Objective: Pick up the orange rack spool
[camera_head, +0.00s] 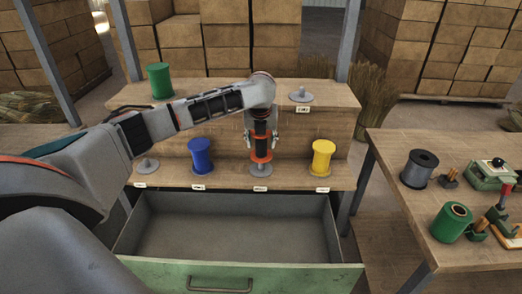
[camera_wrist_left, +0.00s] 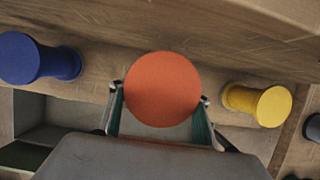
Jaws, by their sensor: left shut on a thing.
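The orange rack spool (camera_head: 261,156) is on the lower shelf of the wooden rack, between the blue and yellow spools, above a grey disc-shaped holder (camera_head: 261,170). My left gripper (camera_head: 262,140) reaches down over it from above and is shut on it. In the left wrist view the orange spool's round top (camera_wrist_left: 162,89) fills the space between the two fingers. The gripper and arm hide part of the spool in the head view. I cannot tell whether it is clear of its holder. My right gripper is not in view.
A blue spool (camera_head: 201,157) stands to the left and a yellow spool (camera_head: 322,158) to the right. A green spool (camera_head: 159,81) stands on the upper shelf. An open drawer (camera_head: 235,270) juts out below. A side table (camera_head: 458,150) holds more spools and tools.

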